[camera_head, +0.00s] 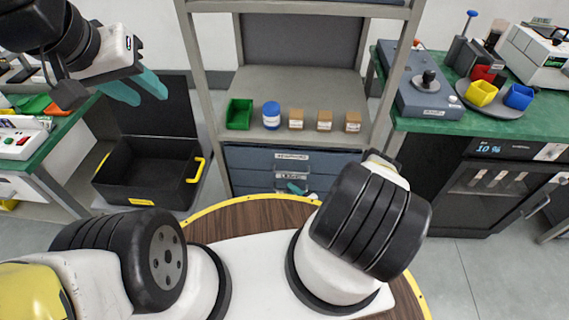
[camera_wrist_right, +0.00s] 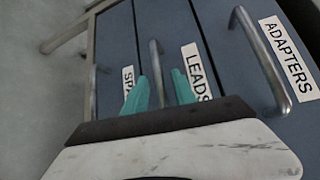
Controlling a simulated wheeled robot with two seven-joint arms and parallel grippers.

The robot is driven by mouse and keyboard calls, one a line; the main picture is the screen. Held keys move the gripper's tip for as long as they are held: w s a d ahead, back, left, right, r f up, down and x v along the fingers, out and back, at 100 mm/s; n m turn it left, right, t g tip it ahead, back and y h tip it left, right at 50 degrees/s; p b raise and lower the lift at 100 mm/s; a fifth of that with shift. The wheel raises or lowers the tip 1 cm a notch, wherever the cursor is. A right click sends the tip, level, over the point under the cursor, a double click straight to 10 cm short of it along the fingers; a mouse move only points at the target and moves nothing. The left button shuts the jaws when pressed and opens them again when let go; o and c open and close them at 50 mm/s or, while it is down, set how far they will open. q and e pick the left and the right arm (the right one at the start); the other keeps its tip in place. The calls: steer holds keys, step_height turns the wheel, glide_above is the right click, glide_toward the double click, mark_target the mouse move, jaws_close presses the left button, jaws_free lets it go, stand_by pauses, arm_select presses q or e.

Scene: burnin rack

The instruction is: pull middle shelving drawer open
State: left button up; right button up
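The shelving drawers (camera_head: 250,158) are blue-grey fronts below the shelf, all apparently shut. In the right wrist view the middle drawer (camera_wrist_right: 170,25) is labelled LEADS and has an upright-looking metal handle (camera_wrist_right: 155,60). My right gripper (camera_wrist_right: 158,88) is open, its teal fingers on either side of the lower end of this handle in the picture. I cannot tell whether they touch it. In the head view only a bit of the teal fingers shows at the drawers, partly hidden by my right arm. My left gripper (camera_head: 140,88) is open and empty, at upper left.
The ADAPTERS drawer handle (camera_wrist_right: 262,60) and another drawer handle (camera_wrist_right: 94,92) flank the middle one. The shelf (camera_head: 255,82) above holds a green bin (camera_head: 239,114), a blue jar (camera_head: 271,115) and small brown boxes (camera_head: 325,120). An open black case (camera_head: 145,172) lies left.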

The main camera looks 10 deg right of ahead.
steer(key=shift+w+a, duration=0.15)
steer(key=shift+w, duration=0.1)
jaws_close()
stand_by(1.4)
